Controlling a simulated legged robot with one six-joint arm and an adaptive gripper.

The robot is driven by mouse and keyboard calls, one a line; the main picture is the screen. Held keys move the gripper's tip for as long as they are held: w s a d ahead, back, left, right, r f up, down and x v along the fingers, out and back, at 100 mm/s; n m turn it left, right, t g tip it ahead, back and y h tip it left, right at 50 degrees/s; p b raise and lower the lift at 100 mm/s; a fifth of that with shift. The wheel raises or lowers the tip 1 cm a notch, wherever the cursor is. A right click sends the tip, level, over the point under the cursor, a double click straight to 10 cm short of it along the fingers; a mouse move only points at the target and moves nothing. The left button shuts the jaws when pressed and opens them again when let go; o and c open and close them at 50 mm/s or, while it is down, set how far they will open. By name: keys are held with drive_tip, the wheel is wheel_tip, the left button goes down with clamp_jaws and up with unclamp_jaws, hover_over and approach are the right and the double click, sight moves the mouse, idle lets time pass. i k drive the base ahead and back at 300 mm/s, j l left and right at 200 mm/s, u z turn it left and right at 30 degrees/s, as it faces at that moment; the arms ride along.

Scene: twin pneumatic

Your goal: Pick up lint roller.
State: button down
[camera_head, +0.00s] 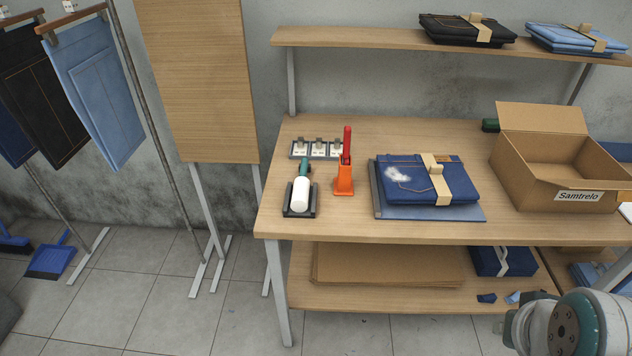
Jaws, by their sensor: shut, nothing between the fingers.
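The lint roller (301,194) has a white cylinder and a teal handle. It rests in a small black tray (288,211) on the left part of the wooden workbench, with its handle pointing away toward the back. Part of my arm shows at the bottom right corner, well to the right of the roller and nearer the camera. I cannot make out my gripper's fingers there. Nothing covers the roller's white part.
An orange tool with a red handle (345,170) stands close right of the roller. A switch-like strip (316,150) lies behind it. Folded jeans (424,180) with white lint and an open cardboard box (560,160) sit further right. The bench's left front corner is clear.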

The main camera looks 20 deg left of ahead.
sight(299, 203)
drive_tip(key=i+j, duration=0.1)
drive_tip(key=j, duration=0.35)
drive_tip(key=i+j, duration=0.15)
drive_tip(key=j, duration=0.25)
drive_tip(key=i+j, duration=0.1)
drive_tip(key=j, duration=0.35)
drive_tip(key=i+j+z, duration=0.1)
drive_tip(key=j, duration=0.35)
drive_tip(key=i+j, duration=0.15)
drive_tip(key=j, duration=0.3)
drive_tip(key=i+j, duration=0.1)
drive_tip(key=j, duration=0.35)
drive_tip(key=i+j, duration=0.1)
drive_tip(key=j, duration=0.35)
